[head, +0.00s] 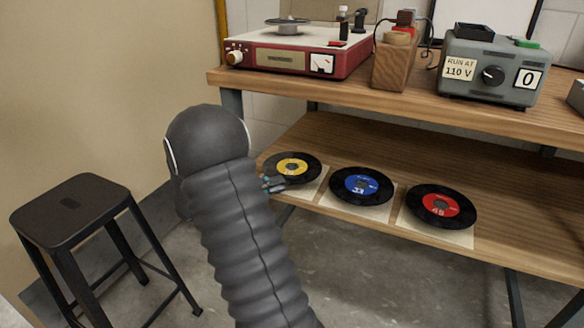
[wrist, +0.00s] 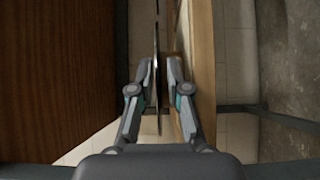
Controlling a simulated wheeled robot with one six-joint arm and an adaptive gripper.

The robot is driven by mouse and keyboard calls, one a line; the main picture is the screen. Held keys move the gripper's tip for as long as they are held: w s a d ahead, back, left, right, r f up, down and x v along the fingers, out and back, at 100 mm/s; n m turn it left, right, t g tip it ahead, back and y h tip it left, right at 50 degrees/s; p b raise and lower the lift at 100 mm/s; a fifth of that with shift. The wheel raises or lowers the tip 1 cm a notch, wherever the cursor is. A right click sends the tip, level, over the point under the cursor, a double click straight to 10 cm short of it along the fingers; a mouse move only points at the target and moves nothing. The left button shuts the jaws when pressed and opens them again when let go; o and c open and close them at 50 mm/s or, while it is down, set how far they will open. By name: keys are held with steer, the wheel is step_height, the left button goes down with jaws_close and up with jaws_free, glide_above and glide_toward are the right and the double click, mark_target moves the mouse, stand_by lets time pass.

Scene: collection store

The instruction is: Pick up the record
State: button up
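Three black records lie flat in a row on the lower shelf: one with a yellow label (head: 292,167), one with a blue label (head: 361,186) and one with a red label (head: 442,206). The task does not say which record. My gripper (head: 272,184) is at the front left edge of the yellow-label record, partly hidden by my arm. In the wrist view, a thin dark disc edge (wrist: 156,100) stands between the two fingers of my gripper (wrist: 159,70). The fingers are apart, one on each side of it, with a visible gap at the right finger.
Pale sleeves (head: 376,208) lie under the records on the lower shelf (head: 530,238). The tabletop (head: 400,98) above carries a red turntable (head: 295,55), a wooden block (head: 397,62) and a grey transformer box (head: 490,72). A black stool (head: 72,205) stands at the left.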

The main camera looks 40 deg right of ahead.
mark_target(297, 179)
steer(key=shift+s+x, duration=0.2)
steer(key=shift+x, duration=2.5)
steer(key=shift+r, duration=0.15)
steer(key=shift+a, duration=0.1)
jaws_close()
